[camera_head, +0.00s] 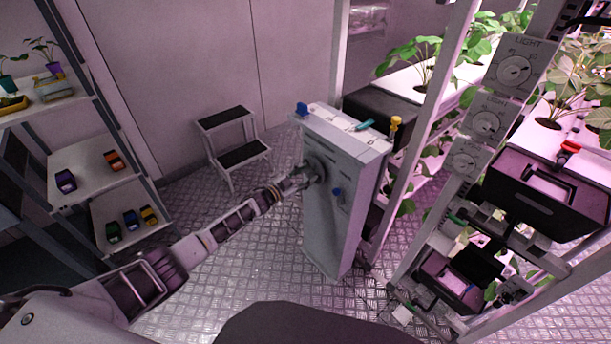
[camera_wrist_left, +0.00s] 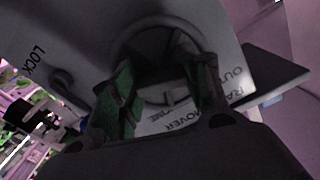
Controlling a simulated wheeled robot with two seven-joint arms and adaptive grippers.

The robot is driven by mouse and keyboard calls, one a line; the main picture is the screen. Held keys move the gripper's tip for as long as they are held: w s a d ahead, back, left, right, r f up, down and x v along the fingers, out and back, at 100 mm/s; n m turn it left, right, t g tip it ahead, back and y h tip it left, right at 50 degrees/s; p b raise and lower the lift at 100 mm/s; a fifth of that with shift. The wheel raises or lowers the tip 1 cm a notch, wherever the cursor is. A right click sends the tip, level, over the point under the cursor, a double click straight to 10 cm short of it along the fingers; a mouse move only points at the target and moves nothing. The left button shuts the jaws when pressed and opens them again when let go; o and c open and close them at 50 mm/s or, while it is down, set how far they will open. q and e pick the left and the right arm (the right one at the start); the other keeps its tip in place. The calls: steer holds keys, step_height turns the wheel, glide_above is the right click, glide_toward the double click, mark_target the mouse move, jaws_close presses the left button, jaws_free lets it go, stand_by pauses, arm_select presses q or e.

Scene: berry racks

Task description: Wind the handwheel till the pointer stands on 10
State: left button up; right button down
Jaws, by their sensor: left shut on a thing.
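The handwheel (camera_head: 319,166) is a small dark wheel on the front of a grey upright cabinet (camera_head: 331,225). My left gripper (camera_head: 298,181) reaches it from the left and is shut on it. In the left wrist view the handwheel (camera_wrist_left: 150,24) shows as a dark ring beyond the fingers. The green-padded fingers of the left gripper (camera_wrist_left: 165,92) stand to both sides of its lower part. The printed panel behind is partly covered by the gripper. I cannot make out the pointer or its scale. My right gripper is not in view.
A step stool (camera_head: 240,157) is behind left. Plant racks with light dials (camera_head: 486,124) stand close on the right. A shelf (camera_head: 88,160) holds toy cars at left.

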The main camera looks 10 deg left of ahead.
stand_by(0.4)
arm_select(q)
steer(key=o, duration=1)
steer(key=shift+f, duration=0.1)
steer(key=shift+v, duration=6)
